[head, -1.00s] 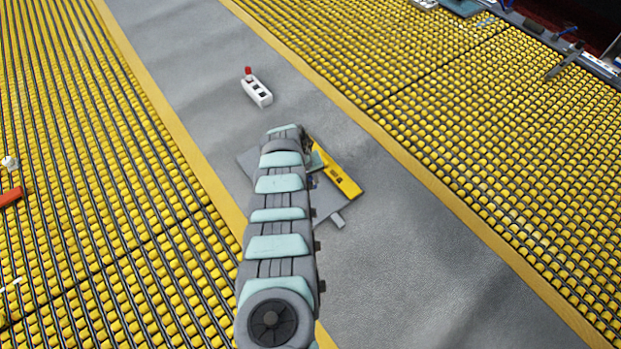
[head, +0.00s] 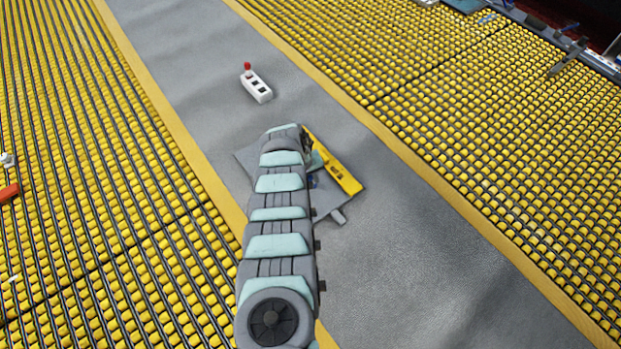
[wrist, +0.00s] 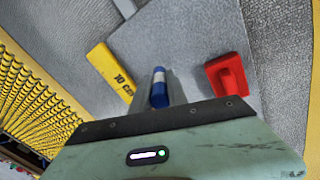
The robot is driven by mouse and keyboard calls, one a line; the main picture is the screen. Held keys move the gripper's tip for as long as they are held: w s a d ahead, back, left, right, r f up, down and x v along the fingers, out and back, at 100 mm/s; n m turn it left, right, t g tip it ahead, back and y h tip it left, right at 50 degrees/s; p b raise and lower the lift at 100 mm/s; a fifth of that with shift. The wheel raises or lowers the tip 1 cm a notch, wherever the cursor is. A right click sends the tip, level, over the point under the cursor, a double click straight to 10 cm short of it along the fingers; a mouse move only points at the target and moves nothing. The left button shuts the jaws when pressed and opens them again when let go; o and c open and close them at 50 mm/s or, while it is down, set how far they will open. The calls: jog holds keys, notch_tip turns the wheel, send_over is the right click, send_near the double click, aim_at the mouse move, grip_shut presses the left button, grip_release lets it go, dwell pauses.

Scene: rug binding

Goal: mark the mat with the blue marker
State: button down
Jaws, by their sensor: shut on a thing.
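The blue marker (wrist: 159,88), with a white band near its top, shows at the centre of the wrist view. My gripper (wrist: 160,104) is shut on it; its fingers are mostly hidden behind the gripper's body. The grey mat (wrist: 200,28) lies beneath the marker. Whether the marker's tip touches the mat cannot be told. In the head view, the mat (head: 334,199) is partly covered by my arm, which also hides the gripper and marker.
A white slotted block (head: 256,87) stands beyond on the grey strip. Yellow roller beds (head: 430,80) flank the strip.

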jog(key=shift+f+b, duration=0.5)
jog(key=shift+f, duration=0.1)
dwell(1.1)
jog(key=shift+r, duration=0.1)
notch_tip(320, 180, up, 7)
jog(key=p, duration=0.7)
dwell(0.5)
